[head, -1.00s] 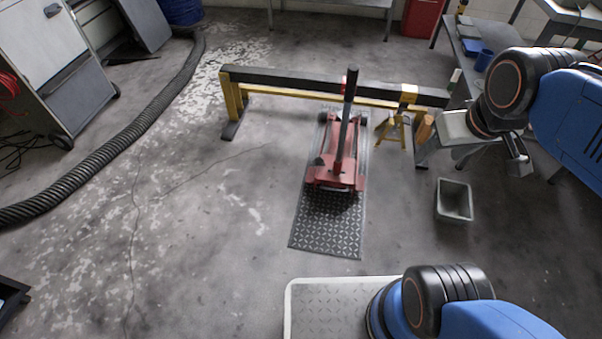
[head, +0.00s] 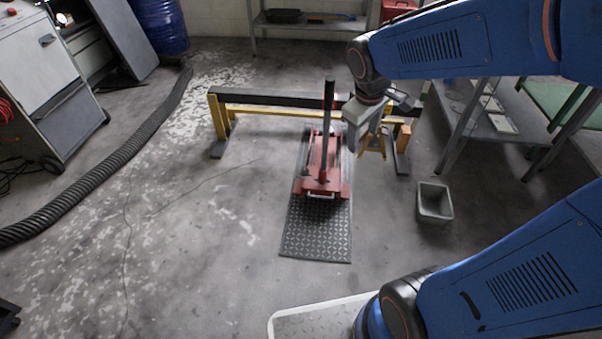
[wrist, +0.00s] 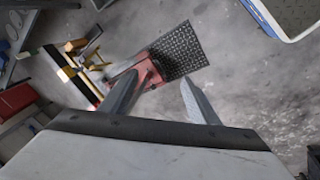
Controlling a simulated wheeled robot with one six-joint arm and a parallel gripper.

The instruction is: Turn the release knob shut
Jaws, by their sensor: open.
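A red floor jack (head: 322,170) stands on a dark diamond-plate mat (head: 315,230), with its black handle (head: 328,115) upright. The release knob cannot be made out in either view. My gripper (head: 354,145) is in the air, at the right of the jack's handle in the head view. In the wrist view, my gripper (wrist: 163,80) is open and empty, its two grey fingers apart. The red jack (wrist: 148,74) shows beyond the fingers, partly hidden by the left one. I see no contact with the jack.
A black and yellow barrier (head: 270,103) runs behind the jack. A yellow stand (head: 373,143) is at its right. A grey bin (head: 434,202) sits on the floor to the right. A black hose (head: 110,165) lies at left. Floor left of the mat is clear.

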